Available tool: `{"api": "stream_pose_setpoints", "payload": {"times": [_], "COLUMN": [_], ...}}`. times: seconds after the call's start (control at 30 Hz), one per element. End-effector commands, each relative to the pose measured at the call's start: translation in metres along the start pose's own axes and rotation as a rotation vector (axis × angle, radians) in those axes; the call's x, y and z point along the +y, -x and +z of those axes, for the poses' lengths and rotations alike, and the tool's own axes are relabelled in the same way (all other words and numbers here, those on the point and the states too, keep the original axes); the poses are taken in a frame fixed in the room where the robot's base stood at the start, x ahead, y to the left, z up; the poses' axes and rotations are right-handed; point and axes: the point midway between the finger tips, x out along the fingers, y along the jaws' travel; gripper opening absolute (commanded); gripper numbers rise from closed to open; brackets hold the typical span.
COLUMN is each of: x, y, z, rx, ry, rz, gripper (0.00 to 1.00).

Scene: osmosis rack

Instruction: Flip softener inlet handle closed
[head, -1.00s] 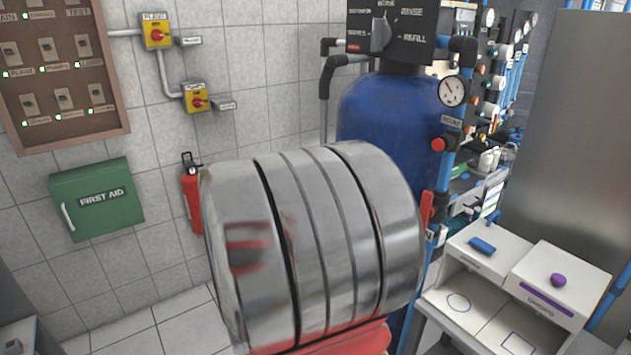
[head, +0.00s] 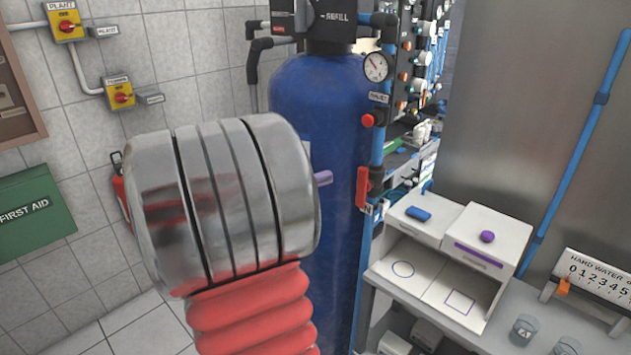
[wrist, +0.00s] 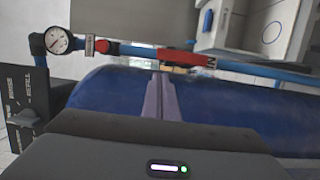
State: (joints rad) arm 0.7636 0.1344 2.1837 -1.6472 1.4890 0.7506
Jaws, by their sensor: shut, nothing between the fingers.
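A red lever handle (head: 362,187) is on the blue vertical pipe at the right side of the blue softener tank (head: 325,105). It lies roughly along the pipe. In the wrist view the red handle (wrist: 182,56) lies along the blue pipe, just beyond my fingertips. My gripper (wrist: 160,78) is shut and empty, with its purple-grey fingers together in front of the tank. In the head view only a purple fingertip (head: 323,178) shows left of the handle, with a gap between them. My thick arm hides the rest of the gripper.
A gauge (head: 376,67) and a round red knob (head: 367,120) sit higher on the pipe. A white bench unit (head: 450,250) with a blue and a purple object stands to the right. A grey panel (head: 530,110) is behind it.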

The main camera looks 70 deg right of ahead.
Motion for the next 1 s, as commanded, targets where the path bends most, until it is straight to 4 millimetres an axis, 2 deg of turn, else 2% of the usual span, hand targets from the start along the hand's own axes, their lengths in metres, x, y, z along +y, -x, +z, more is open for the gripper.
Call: {"api": "stream_pose_setpoints", "payload": {"times": [0.3, 0.5, 1.0], "x": [0.000, -0.001, 0.000], "y": [-0.043, -0.064, -0.074], "z": [0.001, 0.000, -0.002], "rx": [-0.004, -0.002, -0.001], "ry": [0.000, 0.000, 0.000], "rz": [0.000, -0.001, 0.000], "gripper": [0.00, 0.00, 0.00]}}
